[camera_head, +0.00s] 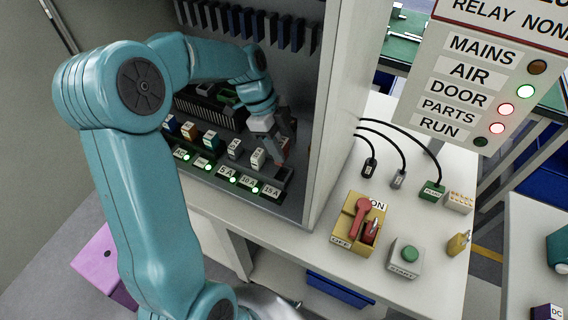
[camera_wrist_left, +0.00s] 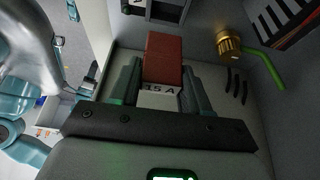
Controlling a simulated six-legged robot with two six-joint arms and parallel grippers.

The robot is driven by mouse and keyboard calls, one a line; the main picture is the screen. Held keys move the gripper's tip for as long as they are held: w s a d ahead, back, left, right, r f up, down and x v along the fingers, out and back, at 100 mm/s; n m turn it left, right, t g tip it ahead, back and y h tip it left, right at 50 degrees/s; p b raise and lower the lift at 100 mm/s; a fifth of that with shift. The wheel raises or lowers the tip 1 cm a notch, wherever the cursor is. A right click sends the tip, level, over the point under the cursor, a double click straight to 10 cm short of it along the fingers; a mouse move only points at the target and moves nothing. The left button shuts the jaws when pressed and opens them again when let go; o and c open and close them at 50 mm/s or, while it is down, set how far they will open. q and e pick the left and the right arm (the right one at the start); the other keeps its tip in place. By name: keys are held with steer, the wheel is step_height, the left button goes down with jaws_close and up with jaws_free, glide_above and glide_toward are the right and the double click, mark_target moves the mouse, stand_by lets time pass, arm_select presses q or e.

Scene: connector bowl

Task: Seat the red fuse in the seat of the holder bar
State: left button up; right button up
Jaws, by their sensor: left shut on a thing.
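My left gripper (camera_head: 273,146) reaches into the cabinet, above the right end of the holder bar. It is shut on the red fuse (camera_head: 281,153), which is partly hidden by the fingers. In the left wrist view the red fuse (camera_wrist_left: 163,58), with a white part marked 15 A, sits between the two fingers of my gripper (camera_wrist_left: 162,82). The dark holder bar (camera_head: 261,183) carries green lights and rating labels; its right-end seat by the 15 A label looks empty. The fuse appears above the bar, apart from it. My right gripper is out of view.
Several other fuses (camera_head: 211,139) stand along the bar to the left. The cabinet's side wall (camera_head: 325,120) is close on the right. A yellow switch box (camera_head: 357,224) with a red lever and a green button box (camera_head: 405,257) stand on the bench outside. A brass fitting (camera_wrist_left: 228,43) shows in the wrist view.

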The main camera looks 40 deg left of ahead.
arm_select(q)
step_height(320, 180, down, 4)
steer(key=shift+a, duration=0.1)
step_height(320, 180, down, 4)
steer(key=shift+r, duration=0.25)
steer(key=shift+f, duration=0.35)
steer(key=o, duration=1)
steer(key=shift+f, duration=0.1)
steer(key=shift+o, duration=0.2)
